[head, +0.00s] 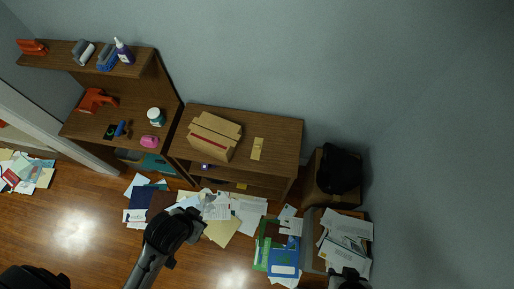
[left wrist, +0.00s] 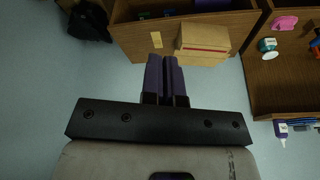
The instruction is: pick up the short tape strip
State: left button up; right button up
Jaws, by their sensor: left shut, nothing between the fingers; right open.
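The short tape strip (head: 257,149) is a small pale yellow strip. It lies flat on the brown cabinet top (head: 282,137), to the right of a cardboard box (head: 211,145) in the head view. The strip also shows in the left wrist view (left wrist: 156,39), just beyond my left gripper (left wrist: 166,58) in the picture. My left gripper is shut and empty, and the strip is apart from its fingers. My right gripper (head: 348,280) is open at the bottom edge of the head view, well away from the strip; its fingers are partly cut off and dark.
A shelf unit (head: 140,98) with bottles and staplers stands left of the cabinet. A black bag (head: 340,168) and a box with papers (head: 345,238) stand on the right. Papers (head: 250,213) litter the floor in front.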

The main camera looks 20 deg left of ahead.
pick_arm(q)
jog(key=o, duration=1.2)
jog(key=shift+c, duration=0.2)
